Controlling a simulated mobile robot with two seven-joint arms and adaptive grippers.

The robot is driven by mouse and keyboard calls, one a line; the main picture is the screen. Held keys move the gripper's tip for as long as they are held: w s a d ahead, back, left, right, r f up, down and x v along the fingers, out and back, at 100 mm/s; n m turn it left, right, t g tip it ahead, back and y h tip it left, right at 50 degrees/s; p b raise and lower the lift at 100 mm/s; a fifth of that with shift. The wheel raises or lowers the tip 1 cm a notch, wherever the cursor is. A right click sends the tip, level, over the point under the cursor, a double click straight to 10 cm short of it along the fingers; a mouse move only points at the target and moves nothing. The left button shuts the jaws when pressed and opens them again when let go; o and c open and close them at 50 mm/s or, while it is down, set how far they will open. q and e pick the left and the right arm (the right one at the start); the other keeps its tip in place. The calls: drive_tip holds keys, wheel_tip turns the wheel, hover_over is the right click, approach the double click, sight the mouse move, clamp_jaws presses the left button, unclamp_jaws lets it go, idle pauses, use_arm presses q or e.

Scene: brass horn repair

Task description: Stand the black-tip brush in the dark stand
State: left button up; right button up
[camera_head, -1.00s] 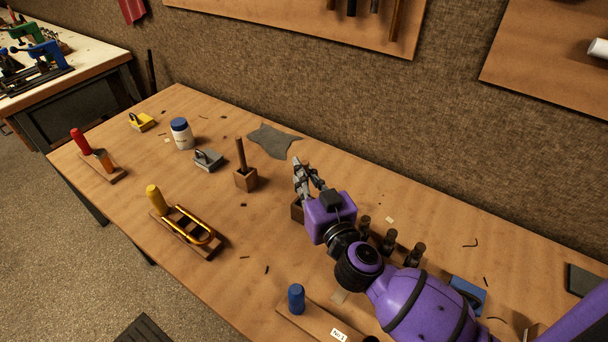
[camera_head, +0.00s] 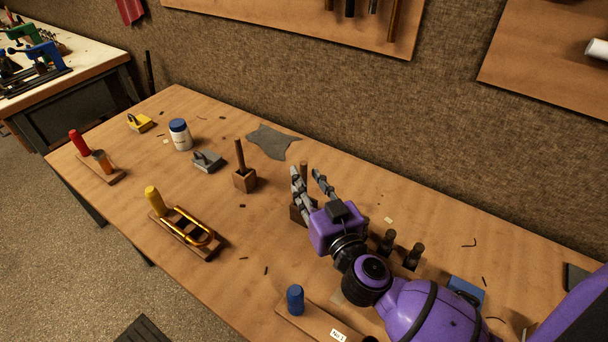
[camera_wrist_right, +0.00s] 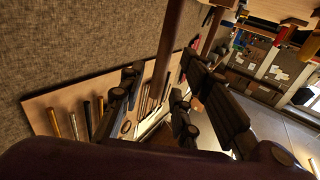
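The dark stand (camera_head: 297,214) is a small dark brown block, partly hidden behind my right gripper. My right gripper (camera_head: 310,170) is open above it, its two grey fingers spread apart. A thin brown handle (camera_head: 303,170) shows upright between the fingers and looks to stand in the dark stand; its foot is hidden. In the right wrist view a brown rod (camera_wrist_right: 168,50) runs between the parted fingers (camera_wrist_right: 165,95). I cannot make out a black tip. My left gripper is out of view.
A lighter wooden block (camera_head: 244,181) with an upright stick stands to the left. A grey cloth (camera_head: 272,141) lies behind. Dark-topped pieces (camera_head: 413,255) stand in a rack to the right, near my arm. A blue-capped piece (camera_head: 295,298) is in front.

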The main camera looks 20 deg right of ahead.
drive_tip(key=s, duration=0.9)
drive_tip(key=shift+d, duration=0.35)
drive_tip(key=shift+s, duration=0.15)
